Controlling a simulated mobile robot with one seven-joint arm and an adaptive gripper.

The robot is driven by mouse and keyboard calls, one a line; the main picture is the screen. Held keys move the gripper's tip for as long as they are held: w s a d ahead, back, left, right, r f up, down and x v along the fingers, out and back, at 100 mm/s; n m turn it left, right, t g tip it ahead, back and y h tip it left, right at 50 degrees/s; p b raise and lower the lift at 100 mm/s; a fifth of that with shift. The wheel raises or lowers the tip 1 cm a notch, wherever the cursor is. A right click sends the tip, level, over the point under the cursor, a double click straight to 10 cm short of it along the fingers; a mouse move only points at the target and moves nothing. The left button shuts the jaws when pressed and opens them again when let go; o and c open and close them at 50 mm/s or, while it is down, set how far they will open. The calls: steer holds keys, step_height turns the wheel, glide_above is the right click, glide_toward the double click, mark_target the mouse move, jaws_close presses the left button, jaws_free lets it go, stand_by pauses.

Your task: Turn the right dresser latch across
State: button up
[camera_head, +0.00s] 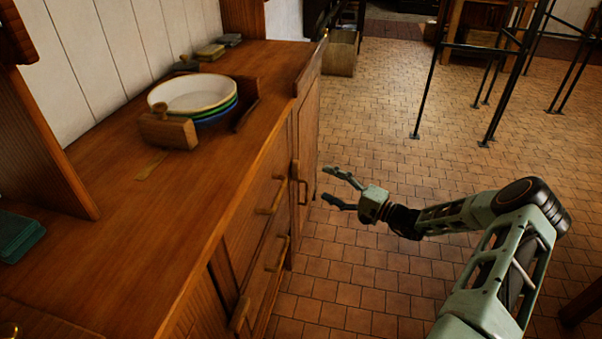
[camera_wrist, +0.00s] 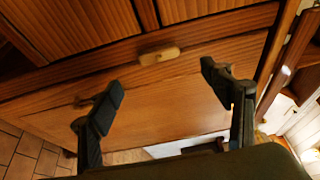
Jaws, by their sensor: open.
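In the wrist view a small pale wooden latch (camera_wrist: 158,55) sits on a dark rail of the dresser front. It lies roughly along that rail, with ribbed panels on one side and a plain board on the other. My gripper (camera_wrist: 165,80) is open and empty; its two black fingers point at the dresser front on either side of the latch, apart from it. In the head view my gripper (camera_head: 326,183) hangs beside the far part of the dresser (camera_head: 190,215). A wooden piece (camera_head: 295,172) shows on the front there; I cannot tell if it is the same latch.
Bar handles (camera_head: 278,253) stick out from the dresser front. A stack of bowls (camera_head: 193,93) and a wooden block (camera_head: 168,131) stand on its top. Black metal legs (camera_head: 424,75) stand at the back right. The tiled floor (camera_head: 370,130) right of the dresser is mostly clear.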

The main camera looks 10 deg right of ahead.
mark_target(299, 171)
steer(key=b+x, duration=0.2)
steer(key=x, duration=0.8)
steer(key=shift+a+f, duration=0.1)
steer(key=shift+a, duration=0.05)
steer(key=shift+c, duration=0.2)
steer(key=c, duration=1.1)
